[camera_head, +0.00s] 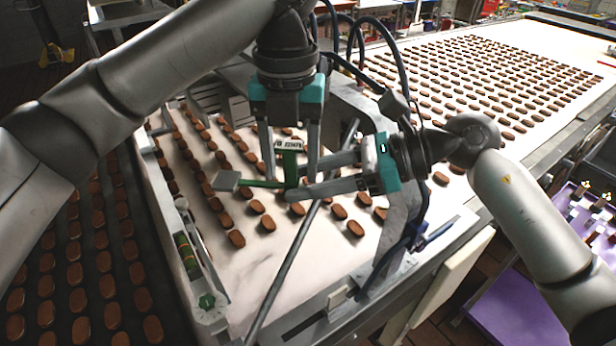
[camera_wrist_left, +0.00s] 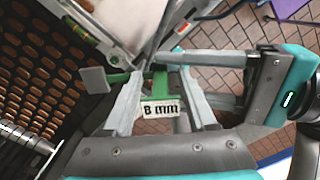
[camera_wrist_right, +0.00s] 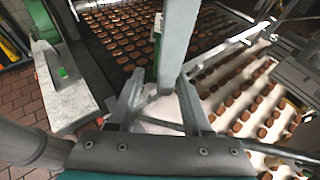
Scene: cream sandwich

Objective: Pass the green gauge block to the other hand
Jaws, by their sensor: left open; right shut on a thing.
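My left gripper (camera_head: 290,172) reaches down from above, open, with one finger on each side of the block. In the left wrist view the label (camera_wrist_left: 160,109) shows between the left fingers.
The white belt (camera_head: 270,285) below carries rows of brown biscuits. A dark belt (camera_head: 85,270) with more biscuits runs at the left. A thin grey rod (camera_head: 290,260) slants close below the grippers. A purple tray (camera_head: 520,300) lies at the lower right.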

